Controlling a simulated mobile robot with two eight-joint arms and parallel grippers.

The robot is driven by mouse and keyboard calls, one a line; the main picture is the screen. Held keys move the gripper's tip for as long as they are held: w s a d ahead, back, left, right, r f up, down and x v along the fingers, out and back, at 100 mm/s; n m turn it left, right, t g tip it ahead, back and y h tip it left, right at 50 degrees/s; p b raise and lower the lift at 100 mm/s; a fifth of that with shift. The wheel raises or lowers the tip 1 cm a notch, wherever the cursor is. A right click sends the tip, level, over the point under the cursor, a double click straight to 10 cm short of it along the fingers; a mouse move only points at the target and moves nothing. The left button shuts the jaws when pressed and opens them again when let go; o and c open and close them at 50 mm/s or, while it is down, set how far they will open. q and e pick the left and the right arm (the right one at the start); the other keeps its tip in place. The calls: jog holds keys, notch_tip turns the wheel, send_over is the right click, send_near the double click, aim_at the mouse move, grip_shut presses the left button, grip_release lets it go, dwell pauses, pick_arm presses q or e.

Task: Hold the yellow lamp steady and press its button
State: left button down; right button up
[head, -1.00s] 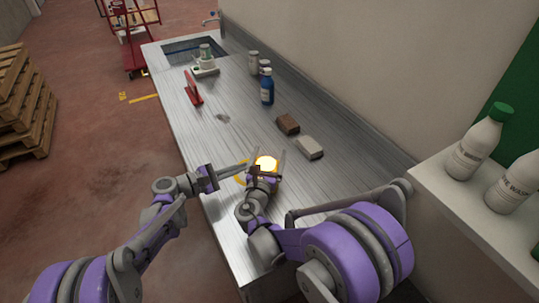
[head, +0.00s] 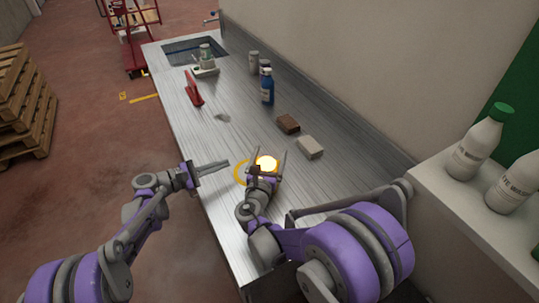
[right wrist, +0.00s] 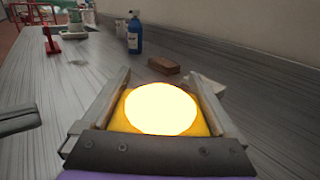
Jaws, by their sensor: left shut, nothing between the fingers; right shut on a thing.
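The yellow lamp (head: 267,164) stands on the metal bench with its face glowing bright. In the right wrist view the lamp (right wrist: 212,129) shows a large white-hot disc in a yellow housing. My right gripper (head: 267,157) is shut on the lamp, one finger on each side of it. My left gripper (head: 228,163) is shut and empty, left of the lamp and apart from it. Its fingers also reach in at the left edge of the right wrist view (right wrist: 20,120). The lamp's button cannot be made out.
A brown block (head: 288,123) and a grey block (head: 310,147) lie beyond the lamp. A blue bottle (head: 267,88), a red tool (head: 193,88) and a sink (head: 190,51) are further back. White bottles (head: 475,145) stand on a ledge at right. The bench's left middle is mostly clear.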

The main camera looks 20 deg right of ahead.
jog(key=o, duration=1.3)
jog(key=v, duration=1.2)
